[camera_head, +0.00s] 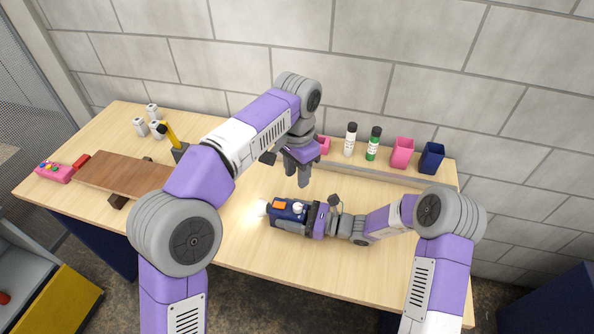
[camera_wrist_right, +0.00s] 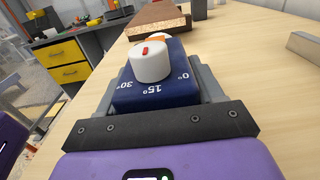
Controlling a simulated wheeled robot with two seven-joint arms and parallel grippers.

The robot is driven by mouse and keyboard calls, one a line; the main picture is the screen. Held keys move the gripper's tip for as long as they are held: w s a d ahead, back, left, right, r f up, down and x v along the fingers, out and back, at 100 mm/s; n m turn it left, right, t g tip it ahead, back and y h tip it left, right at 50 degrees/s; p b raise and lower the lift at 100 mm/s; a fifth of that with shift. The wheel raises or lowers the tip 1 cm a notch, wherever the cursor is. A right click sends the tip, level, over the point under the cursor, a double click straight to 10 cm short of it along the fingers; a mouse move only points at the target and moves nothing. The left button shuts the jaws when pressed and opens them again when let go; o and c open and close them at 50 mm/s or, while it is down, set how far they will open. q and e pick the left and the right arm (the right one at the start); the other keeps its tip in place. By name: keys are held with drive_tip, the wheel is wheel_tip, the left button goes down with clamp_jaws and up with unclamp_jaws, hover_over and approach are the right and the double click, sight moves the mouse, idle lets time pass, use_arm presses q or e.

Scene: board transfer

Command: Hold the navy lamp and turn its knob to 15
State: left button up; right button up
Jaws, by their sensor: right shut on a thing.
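The navy lamp (camera_head: 275,222) is held low over the table by my right gripper (camera_head: 304,219), which is shut on its body. Its left end glows in the head view, and an orange part (camera_head: 280,204) shows on top. Its white knob (camera_head: 298,208) also shows in the right wrist view (camera_wrist_right: 151,65), with a red mark on top. The lamp's face (camera_wrist_right: 150,100) there reads 30°, 15° and 0° from left to right. I cannot tell exactly which number the mark points to. My left gripper (camera_head: 297,179) points down just above and behind the knob, empty, its fingers apart.
A brown board (camera_head: 122,174) lies at the left with a pink button box (camera_head: 54,172) beside it. A yellow-handled tool (camera_head: 168,132) and several white jars (camera_head: 139,126) stand behind. Two bottles (camera_head: 351,140) and pink (camera_head: 402,153) and navy (camera_head: 431,158) cups line the back right.

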drive_tip(key=o, duration=1.3)
